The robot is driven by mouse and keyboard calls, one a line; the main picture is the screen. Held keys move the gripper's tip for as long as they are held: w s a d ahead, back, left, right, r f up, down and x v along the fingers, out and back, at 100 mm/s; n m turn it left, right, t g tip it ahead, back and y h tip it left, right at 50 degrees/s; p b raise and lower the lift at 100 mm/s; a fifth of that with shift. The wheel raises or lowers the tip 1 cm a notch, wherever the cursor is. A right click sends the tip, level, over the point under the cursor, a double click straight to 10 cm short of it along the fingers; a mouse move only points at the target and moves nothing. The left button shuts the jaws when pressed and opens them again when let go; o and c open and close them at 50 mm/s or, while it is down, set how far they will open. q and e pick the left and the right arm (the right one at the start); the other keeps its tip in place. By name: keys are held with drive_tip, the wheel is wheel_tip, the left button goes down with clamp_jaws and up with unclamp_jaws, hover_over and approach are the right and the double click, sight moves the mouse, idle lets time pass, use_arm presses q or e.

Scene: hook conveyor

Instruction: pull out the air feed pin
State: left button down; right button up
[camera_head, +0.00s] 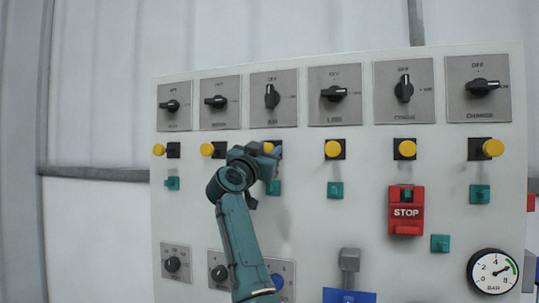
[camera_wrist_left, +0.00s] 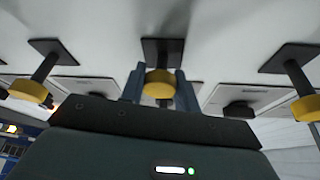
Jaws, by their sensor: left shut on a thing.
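The air feed pin (camera_head: 268,147) has a round yellow head and sits below the third dial, labelled AIR (camera_head: 272,97), on the white panel. My left gripper (camera_head: 274,152) is at this pin and partly covers it. In the left wrist view, the yellow head of the pin (camera_wrist_left: 159,83) lies between the two fingers of my left gripper (camera_wrist_left: 160,92), which are shut on it. The pin's shaft runs to a black square plate (camera_wrist_left: 162,50) on the panel. My right gripper is in neither view.
Similar yellow pins stand on both sides, such as the left one (camera_head: 207,149) and the right one (camera_head: 333,148). The panel (camera_head: 300,220) also carries green tabs, a red STOP block (camera_head: 406,210), a pressure gauge (camera_head: 494,271) and a grey block above a blue plate (camera_head: 349,296).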

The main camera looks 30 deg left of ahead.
use_arm(q)
drive_tip(key=shift+s+d+f+b, duration=0.15)
drive_tip(key=shift+s+b, duration=0.25)
drive_tip(key=shift+s, duration=0.55)
drive_tip(key=c, duration=1.5)
unclamp_jaws()
drive_tip(key=shift+d, duration=0.1)
drive_tip(key=o, duration=0.3)
drive_tip(key=shift+s, duration=0.25)
drive_tip(key=shift+o, duration=0.8)
drive_tip(key=shift+w, duration=0.15)
